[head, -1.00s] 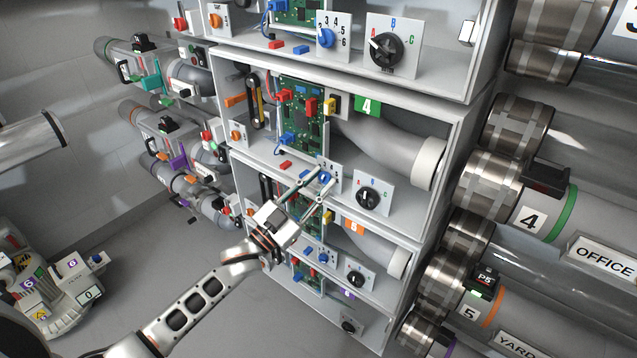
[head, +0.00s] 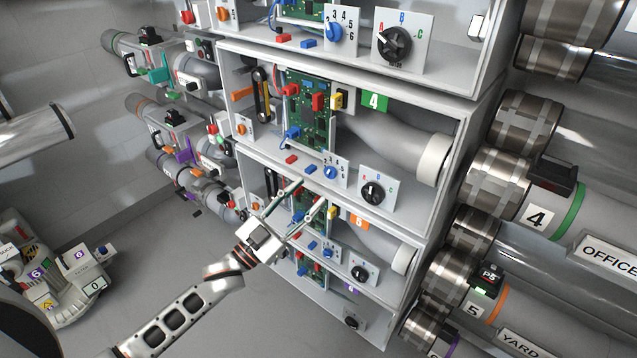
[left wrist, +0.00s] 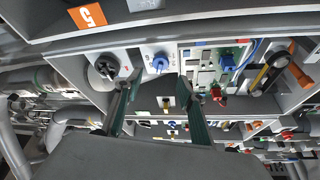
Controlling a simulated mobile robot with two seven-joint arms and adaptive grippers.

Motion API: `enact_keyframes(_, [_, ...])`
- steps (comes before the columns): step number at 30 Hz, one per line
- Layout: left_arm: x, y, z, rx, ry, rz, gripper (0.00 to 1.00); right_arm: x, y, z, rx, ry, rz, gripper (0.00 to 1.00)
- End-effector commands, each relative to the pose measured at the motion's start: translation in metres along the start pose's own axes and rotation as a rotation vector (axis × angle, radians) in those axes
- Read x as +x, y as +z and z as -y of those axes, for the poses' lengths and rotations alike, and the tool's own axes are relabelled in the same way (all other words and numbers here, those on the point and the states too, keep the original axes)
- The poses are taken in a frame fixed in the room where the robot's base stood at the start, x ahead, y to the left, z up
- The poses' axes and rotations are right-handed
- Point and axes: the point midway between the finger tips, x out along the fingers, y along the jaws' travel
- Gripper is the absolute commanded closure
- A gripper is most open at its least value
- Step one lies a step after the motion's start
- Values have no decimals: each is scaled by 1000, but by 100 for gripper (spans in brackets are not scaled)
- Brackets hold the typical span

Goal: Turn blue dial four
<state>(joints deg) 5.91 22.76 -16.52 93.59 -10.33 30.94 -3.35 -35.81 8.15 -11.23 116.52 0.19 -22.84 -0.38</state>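The blue dial (head: 331,171) sits on a small white numbered plate at the lower front of the compartment with the green "4" label (head: 374,101). Its pointer setting is too small to read. My left gripper (head: 312,191) is open and empty, its two thin fingers apart, a little below and left of the dial in the head view and not touching it. In the left wrist view, a blue dial (left wrist: 160,63) shows beyond and between the open fingers (left wrist: 158,85), beside a black dial (left wrist: 106,66). My right gripper is not in view.
A black A-B-C dial (head: 373,192) is right of the blue dial. A green circuit board (head: 310,113) and a red block (head: 291,159) are near it. Shelf edges lie above and below.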

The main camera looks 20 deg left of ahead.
Motion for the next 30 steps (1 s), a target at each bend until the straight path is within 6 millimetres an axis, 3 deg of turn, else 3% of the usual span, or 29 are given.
enact_keyframes(3, [-24, 1, 0, 1, 1, 3, 60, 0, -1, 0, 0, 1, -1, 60])
enact_keyframes(10, [-49, 0, 0, 1, 0, 1, 60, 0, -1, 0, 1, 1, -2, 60])
enact_keyframes(30, [-58, 3, -6, -9, -4, 29, 60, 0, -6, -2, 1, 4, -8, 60])
